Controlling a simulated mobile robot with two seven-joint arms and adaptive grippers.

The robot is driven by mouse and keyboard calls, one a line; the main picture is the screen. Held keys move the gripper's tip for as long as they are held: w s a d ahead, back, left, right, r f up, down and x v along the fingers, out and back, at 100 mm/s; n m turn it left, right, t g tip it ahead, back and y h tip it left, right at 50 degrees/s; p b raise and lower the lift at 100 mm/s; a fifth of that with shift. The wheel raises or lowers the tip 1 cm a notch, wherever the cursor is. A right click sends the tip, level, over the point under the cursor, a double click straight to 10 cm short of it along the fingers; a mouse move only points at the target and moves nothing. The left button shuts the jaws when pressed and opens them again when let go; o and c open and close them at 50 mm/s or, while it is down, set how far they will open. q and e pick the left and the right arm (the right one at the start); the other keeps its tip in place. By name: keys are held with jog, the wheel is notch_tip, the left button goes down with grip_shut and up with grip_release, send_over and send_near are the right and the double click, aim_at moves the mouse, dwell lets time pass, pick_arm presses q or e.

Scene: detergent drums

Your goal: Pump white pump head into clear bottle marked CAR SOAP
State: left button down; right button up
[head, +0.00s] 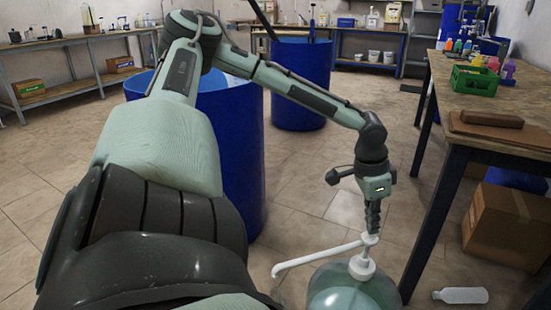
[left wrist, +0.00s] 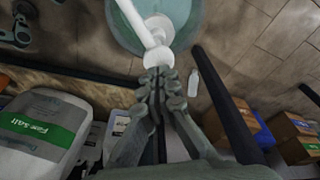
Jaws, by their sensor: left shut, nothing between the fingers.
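The white pump head (head: 362,262) stands upright on a rounded, clear teal vessel (head: 335,293) at the bottom of the head view, its long spout pointing left. Pump head (left wrist: 153,42) and vessel (left wrist: 122,35) also show at the top of the left wrist view. My left gripper (head: 371,228) points down with its fingers shut and empty, right at the top of the pump head; I cannot tell whether they touch. Its fingers also show in the left wrist view (left wrist: 159,80). No CAR SOAP marking is readable.
A small white bottle (head: 460,295) lies on the floor at right. A wooden table (head: 490,130) with a green crate (head: 474,80) stands on the right, a cardboard box (head: 507,225) beneath. Blue drums (head: 300,85) stand behind. A container with a green label (left wrist: 42,128) shows in the wrist view.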

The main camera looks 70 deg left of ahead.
aim_at(367, 237)
pick_arm(q)
jog(key=shift+f+b, duration=2.55)
jog(key=shift+f, duration=0.45)
jog(key=shift+r+p, duration=2.6)
jog(key=shift+r, duration=0.4)
